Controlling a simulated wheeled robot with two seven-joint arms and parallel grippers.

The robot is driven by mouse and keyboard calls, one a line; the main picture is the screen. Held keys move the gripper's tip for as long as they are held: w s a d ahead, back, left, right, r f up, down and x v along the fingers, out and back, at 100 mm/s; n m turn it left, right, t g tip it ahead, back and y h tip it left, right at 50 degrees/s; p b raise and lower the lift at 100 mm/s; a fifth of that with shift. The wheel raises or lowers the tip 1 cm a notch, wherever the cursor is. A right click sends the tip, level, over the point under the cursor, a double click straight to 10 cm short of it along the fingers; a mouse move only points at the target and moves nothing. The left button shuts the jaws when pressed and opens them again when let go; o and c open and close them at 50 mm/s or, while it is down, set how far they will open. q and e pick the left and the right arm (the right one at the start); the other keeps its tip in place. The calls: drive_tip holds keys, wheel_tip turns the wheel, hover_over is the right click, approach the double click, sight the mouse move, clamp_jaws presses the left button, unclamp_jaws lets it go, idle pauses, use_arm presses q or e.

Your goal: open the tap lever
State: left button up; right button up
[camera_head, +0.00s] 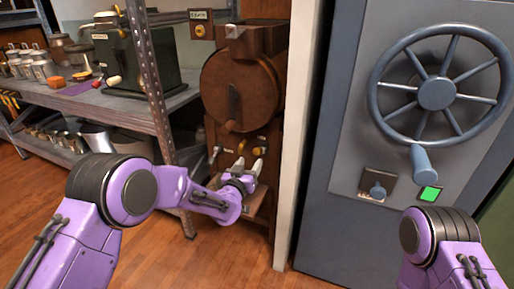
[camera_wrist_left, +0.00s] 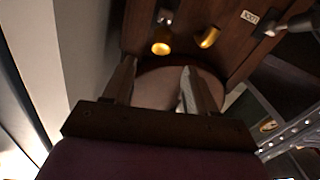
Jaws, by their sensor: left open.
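A brown wooden cabinet machine (camera_head: 240,90) with a round drum stands at the middle back in the head view. Low on its front is a silver tap-like lever (camera_head: 214,154) at left, with brass fittings (camera_head: 241,147) to its right. The left wrist view shows the silver lever (camera_wrist_left: 290,26) at upper right and two brass fittings (camera_wrist_left: 161,46) at top centre. I cannot tell which is the tap lever. My left gripper (camera_head: 248,168) is open and empty just in front of and below the fittings, its fingers apart (camera_wrist_left: 158,85). My right gripper is out of view.
A metal shelf (camera_head: 158,90) with jars and a green machine (camera_head: 135,55) stands left. A white post (camera_head: 297,130) and a grey safe door (camera_head: 335,235) with a spoked wheel (camera_head: 437,93) are right of the cabinet. Wooden floor (camera_head: 160,255) is clear below.

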sight(256, 153)
use_arm(q)
drive_tip(key=x, duration=0.2)
drive_tip(key=b+x, duration=0.1)
drive_tip(key=x, duration=0.2)
drive_tip(key=b+x, duration=0.1)
drive_tip(key=x, duration=0.2)
drive_tip(key=shift+f, duration=0.35)
drive_tip(key=shift+w+r, duration=0.15)
drive_tip(key=shift+w, duration=0.3)
clamp_jaws()
